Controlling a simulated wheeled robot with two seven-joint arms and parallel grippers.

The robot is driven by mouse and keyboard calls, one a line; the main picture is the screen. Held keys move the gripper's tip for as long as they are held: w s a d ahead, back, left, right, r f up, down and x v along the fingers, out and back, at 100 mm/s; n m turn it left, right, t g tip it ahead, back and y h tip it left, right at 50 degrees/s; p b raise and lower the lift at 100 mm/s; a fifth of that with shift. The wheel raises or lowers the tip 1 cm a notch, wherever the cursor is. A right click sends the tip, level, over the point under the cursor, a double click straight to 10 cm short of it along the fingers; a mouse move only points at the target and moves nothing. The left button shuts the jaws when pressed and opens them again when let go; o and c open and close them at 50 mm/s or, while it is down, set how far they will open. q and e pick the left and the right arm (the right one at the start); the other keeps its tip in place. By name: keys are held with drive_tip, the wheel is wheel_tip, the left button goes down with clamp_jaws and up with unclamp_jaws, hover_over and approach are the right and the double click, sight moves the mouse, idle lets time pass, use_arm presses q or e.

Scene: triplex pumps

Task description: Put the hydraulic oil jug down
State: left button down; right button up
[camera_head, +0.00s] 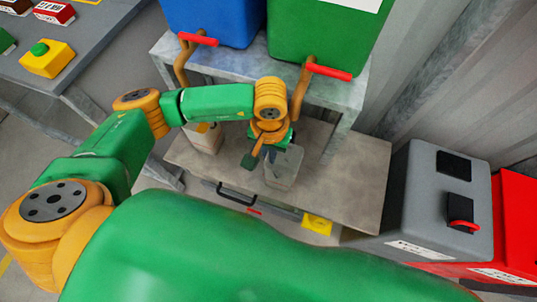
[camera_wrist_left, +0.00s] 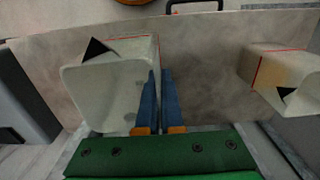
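A pale, translucent hydraulic oil jug (camera_head: 284,166) is at the low bench, just right of my left gripper (camera_head: 262,150) in the head view. In the left wrist view the same jug (camera_wrist_left: 108,92) is large and close, with a black triangle mark on its side. The blue fingers of my left gripper (camera_wrist_left: 162,100) are close together at the jug's edge and appear shut on it; the gripped part is hidden between them. The jug is over or on the bench top; I cannot tell whether its base touches. My right gripper is not in view.
A second pale jug (camera_head: 205,138) stands on the low bench (camera_head: 345,180), behind my arm. Blue (camera_head: 212,15) and green (camera_head: 325,35) tanks with red-handled taps stand on a shelf above. Grey (camera_head: 440,200) and red (camera_head: 515,225) containers stand at the right. Bench room is free right of the jug.

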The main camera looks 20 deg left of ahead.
sight(285, 160)
use_arm(q)
drive_tip(key=shift+w+a+f, duration=0.1)
drive_tip(key=shift+a+f, duration=0.05)
drive_tip(key=shift+f, duration=1.65)
drive_tip(key=shift+f, duration=0.1)
drive_tip(key=shift+f, duration=0.1)
drive_tip(key=c, duration=1.1)
unclamp_jaws()
